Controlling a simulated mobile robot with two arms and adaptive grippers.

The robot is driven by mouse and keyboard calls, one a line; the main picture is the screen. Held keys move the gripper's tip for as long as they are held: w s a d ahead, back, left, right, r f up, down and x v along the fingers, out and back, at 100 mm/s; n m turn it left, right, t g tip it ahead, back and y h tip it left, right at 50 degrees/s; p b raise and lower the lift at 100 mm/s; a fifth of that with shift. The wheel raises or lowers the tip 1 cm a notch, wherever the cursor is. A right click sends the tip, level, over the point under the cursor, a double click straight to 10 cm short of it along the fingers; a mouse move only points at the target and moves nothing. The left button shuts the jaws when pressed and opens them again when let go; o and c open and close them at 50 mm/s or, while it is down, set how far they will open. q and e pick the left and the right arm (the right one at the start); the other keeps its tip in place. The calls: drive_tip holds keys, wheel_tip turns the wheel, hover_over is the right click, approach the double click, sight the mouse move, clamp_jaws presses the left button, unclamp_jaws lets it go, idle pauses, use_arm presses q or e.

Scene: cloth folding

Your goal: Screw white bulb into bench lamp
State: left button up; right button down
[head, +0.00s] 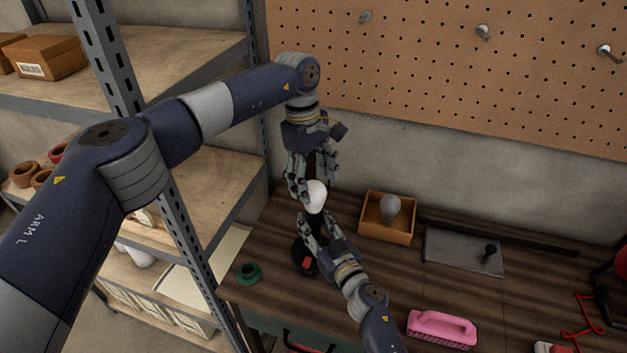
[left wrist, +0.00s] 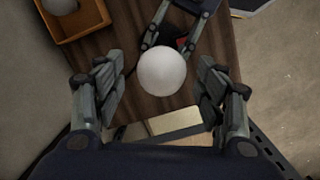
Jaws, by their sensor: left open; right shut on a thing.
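The white bulb (head: 316,195) sits upright at the top of the bench lamp; how deep it is seated is hidden. The lamp's black base (head: 300,250) with a red switch (head: 308,262) stands on the bench. My left gripper (head: 314,184) points down from above, its open fingers on either side of the bulb. In the left wrist view the bulb (left wrist: 162,71) lies between the spread fingers, with gaps on both sides. My right gripper (head: 315,222) reaches up from the front and is shut on the lamp just below the bulb.
A wooden tray (head: 372,232) holding a grey bulb (head: 390,207) stands right of the lamp. A grey mat (head: 450,252) with a black knob-like item (head: 489,251), a pink brush (head: 442,327) and a green ring (head: 249,272) lie on the bench. Metal shelving (head: 188,235) borders the left.

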use_arm(q)
drive_tip(key=n, duration=1)
drive_tip(key=shift+f+n, duration=0.1)
drive_tip(key=shift+n, duration=0.2)
drive_tip(key=n, duration=0.4)
drive_tip(key=shift+n+y, duration=0.3)
drive_tip(key=n, duration=0.4)
drive_tip(key=shift+f+n, duration=0.1)
drive_tip(key=shift+n, duration=0.2)
drive_tip(key=n, duration=1)
drive_tip(key=shift+f+t, duration=0.1)
drive_tip(key=shift+t, duration=0.2)
drive_tip(key=n, duration=0.5)
drive_tip(key=shift+y, duration=0.3)
drive_tip(key=n, duration=0.5)
drive_tip(key=shift+n, duration=0.4)
